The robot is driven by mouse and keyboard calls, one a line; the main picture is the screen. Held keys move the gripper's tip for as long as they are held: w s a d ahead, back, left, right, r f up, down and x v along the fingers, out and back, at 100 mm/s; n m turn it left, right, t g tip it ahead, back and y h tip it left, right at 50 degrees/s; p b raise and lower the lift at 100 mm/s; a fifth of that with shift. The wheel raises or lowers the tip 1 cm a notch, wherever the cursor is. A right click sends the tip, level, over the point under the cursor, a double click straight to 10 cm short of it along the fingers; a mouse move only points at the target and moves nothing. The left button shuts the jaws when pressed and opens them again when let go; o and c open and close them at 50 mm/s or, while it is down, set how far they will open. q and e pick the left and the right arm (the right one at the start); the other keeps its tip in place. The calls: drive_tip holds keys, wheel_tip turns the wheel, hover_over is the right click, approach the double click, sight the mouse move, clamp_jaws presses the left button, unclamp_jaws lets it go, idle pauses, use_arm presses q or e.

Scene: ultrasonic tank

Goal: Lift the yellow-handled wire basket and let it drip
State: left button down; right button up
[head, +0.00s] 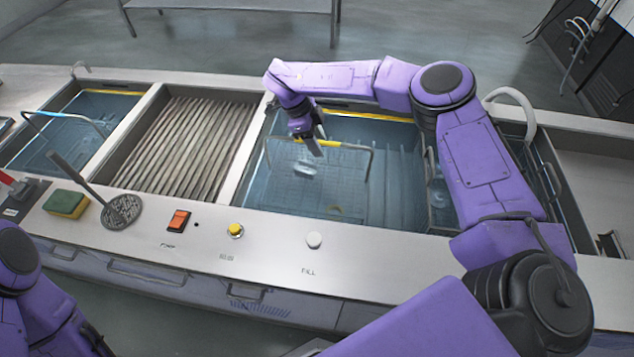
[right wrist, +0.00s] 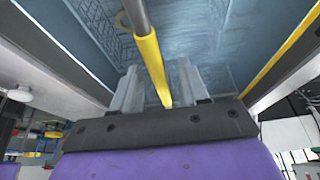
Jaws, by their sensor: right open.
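The wire basket (head: 290,190) sits down in the blue-tinted middle tank (head: 405,205). Its wire handle stands up, with a yellow grip (head: 330,144) along the top bar. A small pale object (head: 305,168) shows inside the basket. My right gripper (head: 311,146) is at the yellow grip, partly covering it. In the right wrist view the yellow grip (right wrist: 148,50) runs between the two open fingers of my right gripper (right wrist: 157,72), with gaps visible on both sides. My left gripper is out of view.
A slatted drain section (head: 185,145) lies left of the tank. Beyond it is another tank with a blue-handled basket (head: 62,114). A sponge (head: 66,204), a skimmer (head: 121,210), an orange switch (head: 178,220) and two knobs sit along the front deck.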

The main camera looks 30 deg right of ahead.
drive_tip(key=shift+d+f, duration=0.15)
drive_tip(key=shift+f, duration=0.1)
drive_tip(key=shift+s, duration=0.1)
clamp_jaws()
drive_tip(key=shift+r, duration=0.1)
drive_tip(key=shift+r, duration=0.3)
wheel_tip(320, 180, up, 22)
drive_tip(key=p, duration=0.3)
drive_tip(key=shift+p, duration=0.3)
drive_tip(key=shift+f, duration=0.1)
